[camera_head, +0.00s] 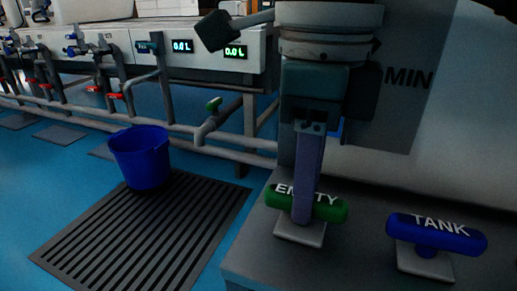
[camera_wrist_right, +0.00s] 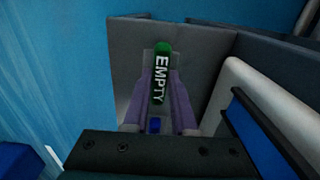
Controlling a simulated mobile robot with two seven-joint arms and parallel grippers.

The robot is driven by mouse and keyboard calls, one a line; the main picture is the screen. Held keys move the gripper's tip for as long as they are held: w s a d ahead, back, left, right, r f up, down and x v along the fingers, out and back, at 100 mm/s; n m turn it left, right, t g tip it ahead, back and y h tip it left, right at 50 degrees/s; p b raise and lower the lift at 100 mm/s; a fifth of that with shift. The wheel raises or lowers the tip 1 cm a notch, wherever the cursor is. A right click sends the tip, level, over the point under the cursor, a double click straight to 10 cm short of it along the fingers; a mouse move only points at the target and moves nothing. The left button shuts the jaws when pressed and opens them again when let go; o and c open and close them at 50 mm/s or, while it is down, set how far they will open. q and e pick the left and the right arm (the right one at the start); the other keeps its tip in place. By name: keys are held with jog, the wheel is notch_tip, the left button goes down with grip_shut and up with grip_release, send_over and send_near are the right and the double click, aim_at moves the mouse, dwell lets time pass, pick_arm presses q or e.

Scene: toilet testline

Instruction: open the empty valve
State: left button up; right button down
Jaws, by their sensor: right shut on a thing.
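The empty valve is a green handle (camera_head: 330,208) with white "EMPTY" lettering, on a pale square base at the front of the grey ledge. My right gripper (camera_head: 302,215) comes down from above in the head view and is shut on the green handle. In the right wrist view the handle (camera_wrist_right: 161,75) runs lengthwise between the two purple-grey fingers of my right gripper (camera_wrist_right: 160,90). The fingers cover part of the lettering in the head view. My left gripper is not in view.
A blue "TANK" handle (camera_head: 437,234) stands to the right on the same ledge (camera_head: 350,265). A blue bucket (camera_head: 141,157) stands on a dark floor grate (camera_head: 90,240) at left. Pipes and small valves run behind, under displays reading 0.0L (camera_head: 235,52).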

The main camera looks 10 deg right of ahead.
jog(key=n, duration=0.8)
jog(key=shift+n, duration=0.3)
dwell(0.6)
jog(key=c, duration=0.7)
grip_release()
jog(key=shift+r+p, duration=0.1)
jog(key=shift+p, duration=0.25)
notch_tip(320, 180, up, 10)
jog(key=p, duration=0.6)
